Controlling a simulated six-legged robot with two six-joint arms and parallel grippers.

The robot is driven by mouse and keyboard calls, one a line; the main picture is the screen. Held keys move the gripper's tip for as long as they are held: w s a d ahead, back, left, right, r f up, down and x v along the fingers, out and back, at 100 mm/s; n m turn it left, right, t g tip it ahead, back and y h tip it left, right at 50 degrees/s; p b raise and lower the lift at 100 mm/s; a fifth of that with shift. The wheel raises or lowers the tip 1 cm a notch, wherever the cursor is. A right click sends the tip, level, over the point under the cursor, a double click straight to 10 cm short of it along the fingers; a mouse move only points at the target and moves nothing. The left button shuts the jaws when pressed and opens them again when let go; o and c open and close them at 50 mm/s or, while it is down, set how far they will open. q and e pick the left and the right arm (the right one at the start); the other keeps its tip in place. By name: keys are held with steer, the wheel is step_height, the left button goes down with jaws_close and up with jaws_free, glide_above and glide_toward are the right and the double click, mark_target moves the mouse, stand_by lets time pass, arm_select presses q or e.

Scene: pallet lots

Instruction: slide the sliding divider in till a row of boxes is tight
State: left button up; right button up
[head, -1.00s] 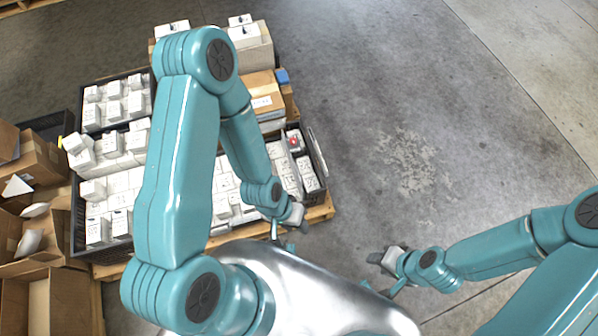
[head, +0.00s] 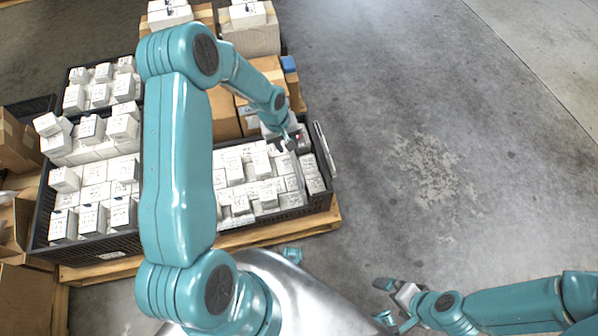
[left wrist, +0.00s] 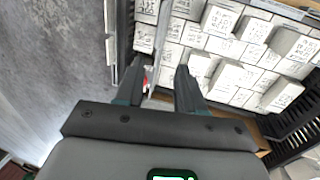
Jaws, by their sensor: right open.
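The sliding divider (head: 299,178) is a thin grey plate standing across the black crate (head: 275,217) near its right end. In the left wrist view it shows as a narrow upright strip (left wrist: 160,42). Rows of white boxes (head: 236,170) stand left of it, and a few white boxes (head: 314,184) stand on its right. My left gripper (head: 287,144) is over the divider's far end, close to a small red spot. In the left wrist view its fingers (left wrist: 158,86) are apart, with the strip's end between them. My right gripper (head: 393,302) is open and empty over the floor.
The crate sits on a wooden pallet (head: 100,271). A pale panel (head: 325,150) leans beside the crate's right end. Cardboard boxes (head: 262,76) stand behind, and more cartons (head: 25,300) are at left. The concrete floor on the right is clear.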

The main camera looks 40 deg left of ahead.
mark_target(299, 169)
arm_select(q)
steer(key=f+b, duration=0.1)
steer(key=f, duration=0.4)
steer(key=w+d+f+b, duration=0.1)
steer(key=f, duration=0.4)
steer(key=w+d+f+b, duration=0.1)
steer(key=f, duration=0.4)
steer(key=shift+w+f+b, duration=0.15)
steer(key=shift+f+b, duration=0.05)
steer(key=shift+b, duration=0.2)
jaws_close()
